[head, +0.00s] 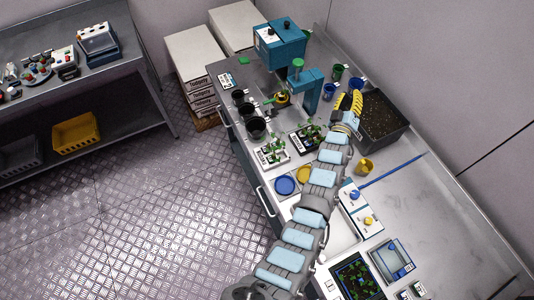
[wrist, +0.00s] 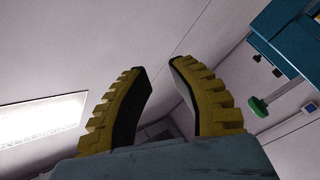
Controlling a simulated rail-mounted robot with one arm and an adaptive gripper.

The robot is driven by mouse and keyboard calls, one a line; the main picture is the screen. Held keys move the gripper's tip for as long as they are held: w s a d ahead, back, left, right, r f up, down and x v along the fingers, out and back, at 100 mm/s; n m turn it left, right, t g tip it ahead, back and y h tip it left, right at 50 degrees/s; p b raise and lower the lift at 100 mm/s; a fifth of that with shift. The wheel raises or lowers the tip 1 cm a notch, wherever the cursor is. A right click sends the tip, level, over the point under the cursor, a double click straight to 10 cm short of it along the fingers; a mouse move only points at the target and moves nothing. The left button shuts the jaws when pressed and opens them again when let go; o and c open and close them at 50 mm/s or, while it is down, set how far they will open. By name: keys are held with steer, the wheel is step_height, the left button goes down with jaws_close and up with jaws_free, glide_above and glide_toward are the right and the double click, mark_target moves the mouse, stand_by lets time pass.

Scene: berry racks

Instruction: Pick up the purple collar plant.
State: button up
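Small green plants stand in a white tray (head: 271,153) and in a darker tray (head: 303,139) near the middle of the bench in the head view. I cannot make out a purple collar on any of them at this size. My gripper (head: 349,101) has yellow ridged fingers and is raised near the black soil bin, to the right of the plants. In the wrist view its two fingers (wrist: 160,88) stand apart with nothing between them. No plant shows in the wrist view.
A black soil bin (head: 382,118) is beside my gripper. A teal machine (head: 279,44) stands at the bench's far end. Black pots (head: 257,127) line the left edge; blue (head: 285,185) and yellow dishes lie nearer. The right bench surface (head: 440,215) is mostly clear.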

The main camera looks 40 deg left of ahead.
steer(key=w+a+f+g+h+b, duration=0.3)
steer(key=w+a, duration=0.3)
steer(key=n+g+h+b, duration=0.4)
steer(key=g+b, duration=0.4)
steer(key=g, duration=0.7)
glide_above(268, 145)
steer(key=a, duration=0.1)
step_height(268, 145, down, 5)
step_height(268, 145, down, 12)
steer(key=shift+w+a+r, duration=0.1)
steer(key=shift+r, duration=0.05)
steer(key=f, duration=0.2)
steer(key=d+f, duration=0.1)
steer(key=f, duration=0.1)
steer(key=shift+d+f, duration=0.1)
steer(key=shift+f, duration=0.45)
jaws_close()
